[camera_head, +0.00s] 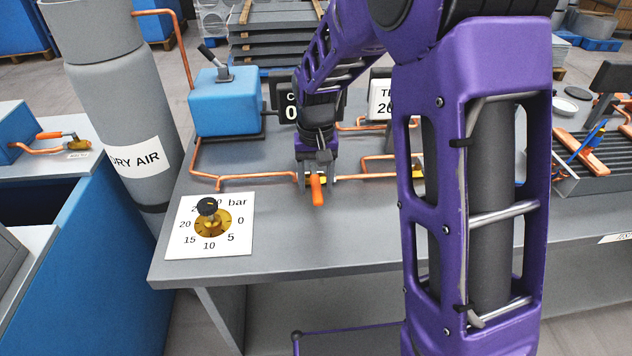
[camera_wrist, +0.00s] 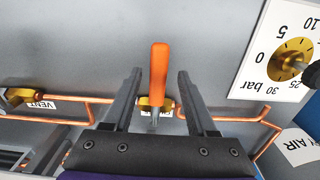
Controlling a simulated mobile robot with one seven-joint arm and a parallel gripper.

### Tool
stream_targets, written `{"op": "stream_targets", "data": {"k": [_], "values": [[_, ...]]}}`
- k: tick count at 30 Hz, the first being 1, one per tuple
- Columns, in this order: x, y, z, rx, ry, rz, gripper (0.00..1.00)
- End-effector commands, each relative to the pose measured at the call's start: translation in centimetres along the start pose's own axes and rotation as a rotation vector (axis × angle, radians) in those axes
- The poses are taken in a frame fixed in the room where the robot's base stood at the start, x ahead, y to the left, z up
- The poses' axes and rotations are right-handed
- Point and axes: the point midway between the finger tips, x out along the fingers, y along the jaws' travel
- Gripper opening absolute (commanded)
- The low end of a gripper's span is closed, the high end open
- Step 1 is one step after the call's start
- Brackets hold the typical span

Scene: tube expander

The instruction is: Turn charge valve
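The charge valve has an orange lever handle (camera_wrist: 159,70) and a brass body (camera_wrist: 146,102) set in the copper pipe. In the wrist view the handle stands between my two open fingers, with a gap on each side. Its label is mostly hidden. My gripper (camera_wrist: 158,78) is open and empty around the handle, without visible contact. In the head view the orange handle (camera_head: 317,188) points toward the table's front edge, and my gripper (camera_head: 313,168) is right above and behind it, partly hiding the valve body.
A gauge plate (camera_head: 183,247) with a brass dial and black knob lies left of the valve. A blue box (camera_head: 225,103) and display signs stand behind. A second valve marked VENT (camera_wrist: 18,97) sits on the pipe. The grey table (camera_head: 290,240) is clear in front.

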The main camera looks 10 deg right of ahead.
Motion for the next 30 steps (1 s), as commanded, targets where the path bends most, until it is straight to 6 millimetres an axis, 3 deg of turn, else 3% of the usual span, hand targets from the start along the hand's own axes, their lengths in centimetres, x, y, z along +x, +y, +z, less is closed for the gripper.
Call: {"op": "stream_targets", "data": {"k": [5, 10, 24, 30], "values": [[-0.1, 0.1, 0.0, 0.000, -0.001, 0.001, 0.57], [-1.9, 0.0, -0.1, 0.000, 0.002, 0.000, 0.57], [-13.1, 0.0, -0.1, 0.000, 0.004, -0.001, 0.57], [-16.3, 0.0, -0.1, 0.000, 0.002, 0.000, 0.57]]}}
